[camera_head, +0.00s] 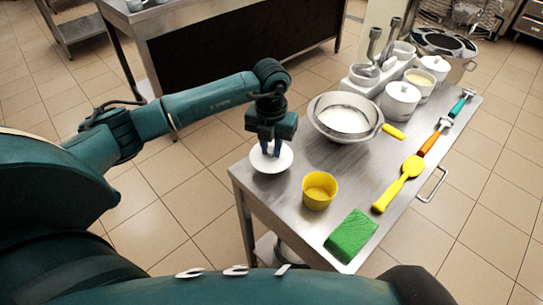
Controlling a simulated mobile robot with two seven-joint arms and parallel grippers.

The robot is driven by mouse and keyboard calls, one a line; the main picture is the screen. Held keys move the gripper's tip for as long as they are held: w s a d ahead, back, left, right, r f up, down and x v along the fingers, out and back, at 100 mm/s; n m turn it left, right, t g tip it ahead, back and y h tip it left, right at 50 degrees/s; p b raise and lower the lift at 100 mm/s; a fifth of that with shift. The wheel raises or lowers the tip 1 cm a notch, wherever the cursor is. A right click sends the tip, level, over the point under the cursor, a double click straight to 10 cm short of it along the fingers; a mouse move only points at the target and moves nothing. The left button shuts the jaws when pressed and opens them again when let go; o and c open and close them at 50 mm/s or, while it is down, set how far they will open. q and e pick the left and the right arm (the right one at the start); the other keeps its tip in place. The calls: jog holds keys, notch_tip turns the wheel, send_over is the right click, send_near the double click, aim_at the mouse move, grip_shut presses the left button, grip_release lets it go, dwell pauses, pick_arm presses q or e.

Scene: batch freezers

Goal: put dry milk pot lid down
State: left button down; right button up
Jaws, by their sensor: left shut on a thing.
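The white round lid (260,164) is at the near left corner of the steel table. My left gripper (270,150) points down from above and is shut on the lid's top. The lid looks level and at or just above the table surface; I cannot tell whether it touches. An open white pot (427,92) with pale yellow contents stands at the far part of the table, without a lid. Two white pots with lids on (400,103) stand beside it. My right gripper is not in view.
On the steel table (290,212), a yellow cup (319,191) is right of the lid, with a green block (351,235) nearer. A metal bowl (340,118) with white contents is behind. A yellow spatula (400,184) and other tools line the right edge.

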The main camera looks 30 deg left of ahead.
aim_at(271, 156)
pick_arm(q)
notch_tip(271, 156, down, 4)
jog(key=shift+r, duration=0.1)
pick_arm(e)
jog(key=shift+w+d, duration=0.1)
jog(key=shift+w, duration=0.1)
pick_arm(q)
jog(key=shift+f, duration=0.3)
jog(key=c, duration=1.3)
grip_release()
jog(key=shift+r, duration=0.15)
notch_tip(271, 156, up, 11)
jog(key=shift+b, duration=0.4)
jog(key=shift+r, duration=0.55)
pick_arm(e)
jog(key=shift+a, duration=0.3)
pick_arm(q)
jog(key=shift+f, duration=0.1)
